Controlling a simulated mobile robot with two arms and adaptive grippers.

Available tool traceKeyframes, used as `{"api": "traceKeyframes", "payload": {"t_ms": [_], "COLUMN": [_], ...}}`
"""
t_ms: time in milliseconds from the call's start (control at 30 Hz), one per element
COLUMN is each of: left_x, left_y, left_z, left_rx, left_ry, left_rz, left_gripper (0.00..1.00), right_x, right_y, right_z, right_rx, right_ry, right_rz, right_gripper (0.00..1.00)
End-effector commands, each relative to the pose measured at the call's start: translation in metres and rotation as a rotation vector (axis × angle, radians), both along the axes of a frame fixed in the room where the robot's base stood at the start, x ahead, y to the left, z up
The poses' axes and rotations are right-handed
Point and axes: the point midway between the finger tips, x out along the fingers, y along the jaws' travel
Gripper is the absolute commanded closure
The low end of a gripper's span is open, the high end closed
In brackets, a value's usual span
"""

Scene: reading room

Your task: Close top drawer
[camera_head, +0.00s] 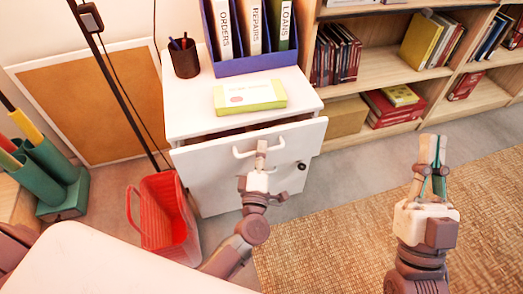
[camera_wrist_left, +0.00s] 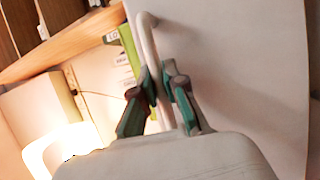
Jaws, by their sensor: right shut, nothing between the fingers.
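The top drawer (camera_head: 215,160) of the white cabinet is pulled out a little, with a dark gap behind its front. Its white bar handle (camera_head: 290,128) is on the drawer front and also shows in the left wrist view (camera_wrist_left: 146,38). My left gripper (camera_head: 262,146) is at the middle of the handle. In the left wrist view its fingers (camera_wrist_left: 161,76) lie on both sides of the bar, close against it. My right gripper (camera_head: 433,140) is shut and empty, over the floor to the right of the cabinet.
A yellow-green box (camera_head: 250,96), a dark pen cup (camera_head: 185,60) and a blue binder holder (camera_head: 255,64) stand on the cabinet top. A red basket (camera_head: 165,215) stands left of the cabinet. Bookshelves (camera_head: 385,62) line the back right. A white surface (camera_head: 110,265) fills the lower left.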

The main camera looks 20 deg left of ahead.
Motion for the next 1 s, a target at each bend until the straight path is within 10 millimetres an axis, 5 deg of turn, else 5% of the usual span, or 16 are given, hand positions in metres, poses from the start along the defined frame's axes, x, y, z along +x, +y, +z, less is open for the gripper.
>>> {"api": "traceKeyframes", "payload": {"t_ms": [367, 667, 933, 1000], "left_x": [0.001, 0.034, 0.036, 0.036], "left_y": [0.001, 0.023, 0.025, 0.025], "left_z": [0.0, 0.001, 0.0, 0.0], "left_rx": [0.001, 0.003, 0.001, 0.001], "left_ry": [0.0, 0.0, -0.001, -0.001], "left_rz": [0.0, 0.0, 0.002, 0.002], "left_gripper": [1.0, 1.0, 1.0, 0.78], "right_x": [0.0, 0.009, 0.01, 0.009], "right_y": [0.0, 0.001, 0.001, 0.001], "right_z": [0.0, -0.007, -0.011, -0.011], "right_rx": [-0.001, -0.019, -0.023, -0.022], "right_ry": [0.001, 0.065, 0.081, 0.081], "right_rz": [-0.001, -0.003, -0.004, -0.005], "right_gripper": [1.0, 1.0, 1.0, 1.0]}}
